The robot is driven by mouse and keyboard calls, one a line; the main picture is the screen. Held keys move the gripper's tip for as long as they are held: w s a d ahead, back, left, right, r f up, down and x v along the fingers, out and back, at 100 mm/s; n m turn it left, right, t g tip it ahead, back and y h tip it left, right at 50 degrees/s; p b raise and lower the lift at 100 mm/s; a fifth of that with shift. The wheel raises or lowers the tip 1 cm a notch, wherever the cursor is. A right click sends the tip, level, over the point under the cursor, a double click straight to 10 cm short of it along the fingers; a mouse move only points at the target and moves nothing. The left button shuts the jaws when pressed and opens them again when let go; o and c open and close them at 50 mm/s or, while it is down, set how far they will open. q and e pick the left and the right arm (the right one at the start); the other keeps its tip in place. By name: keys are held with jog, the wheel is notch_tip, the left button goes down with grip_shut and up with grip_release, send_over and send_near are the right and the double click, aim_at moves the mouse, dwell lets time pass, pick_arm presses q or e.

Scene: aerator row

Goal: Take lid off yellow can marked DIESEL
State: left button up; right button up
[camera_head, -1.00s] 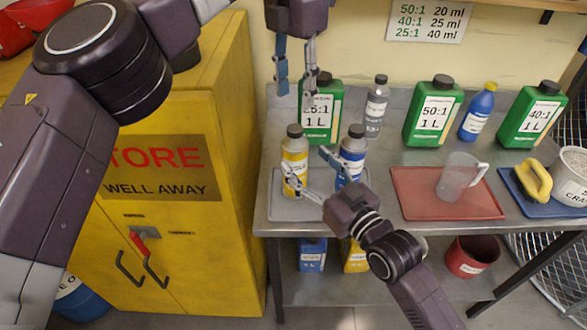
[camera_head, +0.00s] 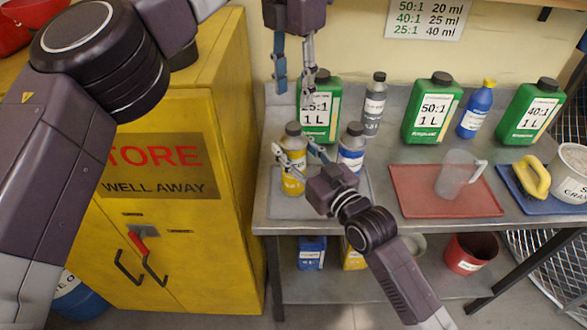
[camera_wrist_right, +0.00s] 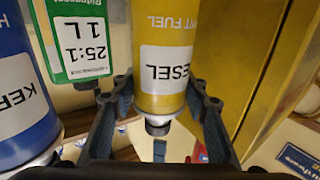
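The yellow can marked DIESEL (camera_head: 292,183) stands upright on a grey tray (camera_head: 318,210), its dark cap (camera_head: 293,128) on top. My right gripper (camera_head: 298,158) reaches in from the front, its fingers spread on either side of the can's upper part. In the right wrist view the can (camera_wrist_right: 162,75) appears upside down between the fingers, its cap (camera_wrist_right: 158,127) visible; firm contact is unclear. My left gripper (camera_head: 294,98) hangs open and empty above and behind the can, fingers pointing down.
A blue-labelled can (camera_head: 352,150) stands close to the right of the yellow one. A green 25:1 container (camera_head: 320,122) and a grey bottle (camera_head: 374,105) stand behind. A red tray (camera_head: 420,202) with a clear jug (camera_head: 457,176) lies to the right. The yellow cabinet (camera_head: 225,130) is left of the bench.

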aim_at(294, 126)
grip_shut()
pick_arm(q)
jog(key=m, duration=0.4)
jog(key=shift+m, duration=0.3)
jog(key=m, duration=2.1)
jog(key=shift+m, duration=0.4)
jog(key=m, duration=0.4)
jog(key=shift+m, duration=0.3)
jog(key=shift+f+m, duration=0.3)
notch_tip(294, 126, down, 7)
jog(key=shift+f, duration=0.2)
jog(key=shift+c, duration=0.3)
